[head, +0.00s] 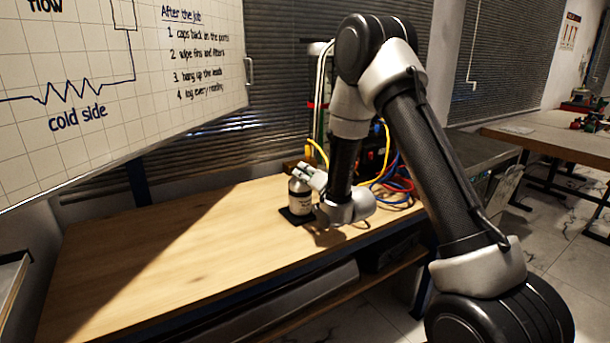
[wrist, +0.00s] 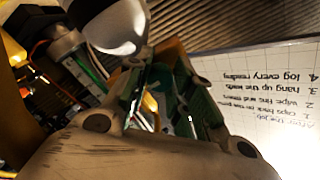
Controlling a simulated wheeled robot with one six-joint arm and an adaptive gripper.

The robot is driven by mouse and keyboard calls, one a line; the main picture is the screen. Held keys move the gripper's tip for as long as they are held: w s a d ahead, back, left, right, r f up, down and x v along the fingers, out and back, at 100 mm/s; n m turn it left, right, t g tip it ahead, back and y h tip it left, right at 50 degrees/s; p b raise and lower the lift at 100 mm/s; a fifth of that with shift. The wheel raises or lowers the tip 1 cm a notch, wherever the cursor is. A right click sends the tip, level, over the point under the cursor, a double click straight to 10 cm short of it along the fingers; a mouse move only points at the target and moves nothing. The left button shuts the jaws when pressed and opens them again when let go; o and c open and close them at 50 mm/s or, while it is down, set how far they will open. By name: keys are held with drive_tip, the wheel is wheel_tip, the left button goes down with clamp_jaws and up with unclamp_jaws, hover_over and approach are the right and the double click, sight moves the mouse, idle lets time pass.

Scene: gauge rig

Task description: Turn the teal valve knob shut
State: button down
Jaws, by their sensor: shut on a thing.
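In the wrist view the two green-padded fingers (wrist: 162,95) stand close together.
Yellow, blue and red hoses (head: 400,183) lie behind my arm. The left of the bench (head: 170,255) is clear. A whiteboard (head: 130,85) hangs at the upper left.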

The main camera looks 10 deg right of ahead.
drive_tip(key=c, duration=1.2)
unclamp_jaws()
drive_tip(key=v, duration=0.7)
drive_tip(key=shift+s, duration=0.25)
drive_tip(key=shift+d, duration=0.1)
